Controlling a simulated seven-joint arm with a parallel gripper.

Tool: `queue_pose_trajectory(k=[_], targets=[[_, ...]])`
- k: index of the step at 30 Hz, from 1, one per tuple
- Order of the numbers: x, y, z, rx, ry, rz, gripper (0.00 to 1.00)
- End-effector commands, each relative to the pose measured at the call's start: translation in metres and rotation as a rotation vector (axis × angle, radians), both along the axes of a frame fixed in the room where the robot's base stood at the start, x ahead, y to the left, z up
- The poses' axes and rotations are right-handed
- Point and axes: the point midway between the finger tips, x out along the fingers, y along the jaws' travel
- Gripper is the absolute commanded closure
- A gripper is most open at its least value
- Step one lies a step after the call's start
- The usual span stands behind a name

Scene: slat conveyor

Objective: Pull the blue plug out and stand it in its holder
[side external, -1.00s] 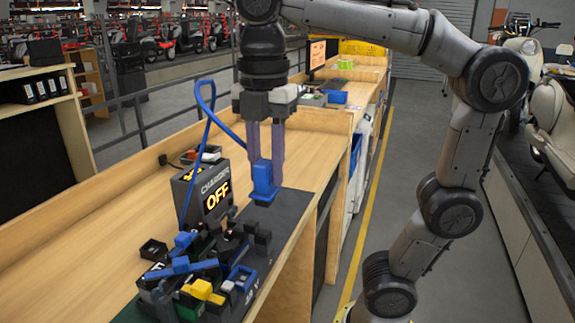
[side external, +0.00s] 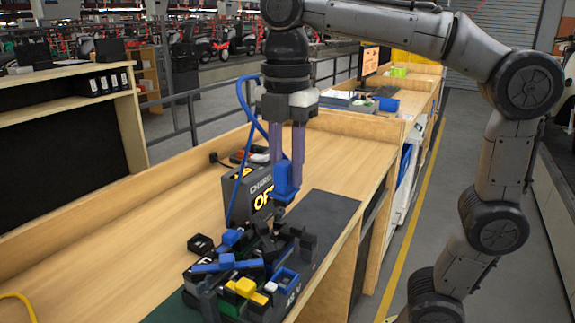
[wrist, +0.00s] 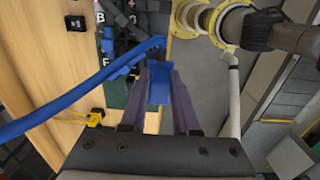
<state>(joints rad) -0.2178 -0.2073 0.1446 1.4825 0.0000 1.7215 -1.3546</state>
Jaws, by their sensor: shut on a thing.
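My gripper (side external: 287,186) is shut on the blue plug (side external: 284,177), holding it in the air above the dark mat at the workbench's right side. In the wrist view the plug (wrist: 159,88) sits between the two purple fingers. A blue cable (side external: 243,115) loops up and left of the gripper and down past the charger box (side external: 248,192), whose display reads OFF or similar, partly covered. Below and left of the plug stands a cluster of black blocks with a blue lever (side external: 228,264) and a blue-rimmed open holder (side external: 287,275), which looks empty.
The wooden bench top (side external: 180,220) is clear to the left. A raised wooden ledge runs along the back. A yellow cable (side external: 20,300) lies at lower left.

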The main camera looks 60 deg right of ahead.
Motion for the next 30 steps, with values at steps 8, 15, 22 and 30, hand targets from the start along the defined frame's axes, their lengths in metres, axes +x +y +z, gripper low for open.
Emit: queue_pose_trajectory(k=[8, 15, 22, 30], targets=[[0.0, 0.0, -0.012, 0.0, 0.002, 0.0, 1.0], [0.0, 0.0, -0.037, -0.001, 0.003, 0.0, 1.0], [0.0, 0.0, -0.062, -0.001, 0.003, 0.0, 1.0], [0.0, 0.0, -0.092, 0.0, 0.002, 0.0, 1.0]])
